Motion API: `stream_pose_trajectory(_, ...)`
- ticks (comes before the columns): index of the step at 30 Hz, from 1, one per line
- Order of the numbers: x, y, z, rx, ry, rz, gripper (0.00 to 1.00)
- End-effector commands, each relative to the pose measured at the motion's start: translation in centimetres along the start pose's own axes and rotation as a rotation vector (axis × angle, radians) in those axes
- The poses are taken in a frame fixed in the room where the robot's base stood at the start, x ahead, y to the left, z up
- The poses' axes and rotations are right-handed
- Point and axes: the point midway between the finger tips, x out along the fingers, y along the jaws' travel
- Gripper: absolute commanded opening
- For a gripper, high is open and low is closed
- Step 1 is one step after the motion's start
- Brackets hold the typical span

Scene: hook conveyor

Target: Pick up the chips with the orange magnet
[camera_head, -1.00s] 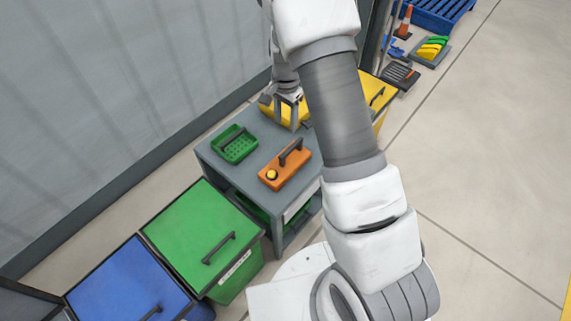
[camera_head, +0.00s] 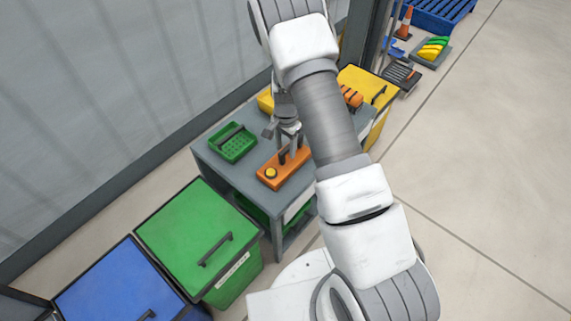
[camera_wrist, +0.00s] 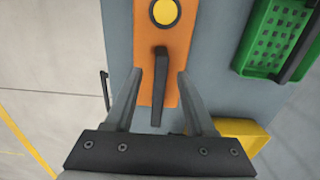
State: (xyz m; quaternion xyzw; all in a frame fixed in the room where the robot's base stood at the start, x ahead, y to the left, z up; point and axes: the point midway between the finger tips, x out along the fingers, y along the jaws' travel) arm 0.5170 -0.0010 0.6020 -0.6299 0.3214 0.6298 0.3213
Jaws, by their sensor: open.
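The orange magnet (camera_head: 277,170) lies on the grey table, with a yellow round button and a dark handle on top. In the wrist view the orange magnet (camera_wrist: 176,38) runs up the middle, its dark handle (camera_wrist: 160,80) pointing down between my fingers. My gripper (camera_head: 288,138) is open above the handle end; in the wrist view my gripper (camera_wrist: 161,75) has one finger on each side of the handle, with gaps. Contact cannot be told. I cannot make out any chips.
A green perforated tray (camera_head: 232,143) sits left of the magnet on the table (camera_head: 212,162). A green bin (camera_head: 195,225) and a blue bin (camera_head: 120,285) stand in front. A yellow bin (camera_head: 378,120) stands behind the table. Open floor lies right.

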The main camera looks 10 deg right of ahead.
Motion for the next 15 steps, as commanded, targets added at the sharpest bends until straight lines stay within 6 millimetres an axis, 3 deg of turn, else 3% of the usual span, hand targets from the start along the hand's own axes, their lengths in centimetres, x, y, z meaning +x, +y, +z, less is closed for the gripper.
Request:
stream_pose_trajectory(3,1.38,0.02,0.05,0.000,-0.001,0.000,0.55)
stream_pose_trajectory(9,1.31,-0.01,0.05,-0.001,-0.001,0.000,0.55)
stream_pose_trajectory(15,1.29,-0.01,0.05,-0.001,0.000,0.000,0.21)
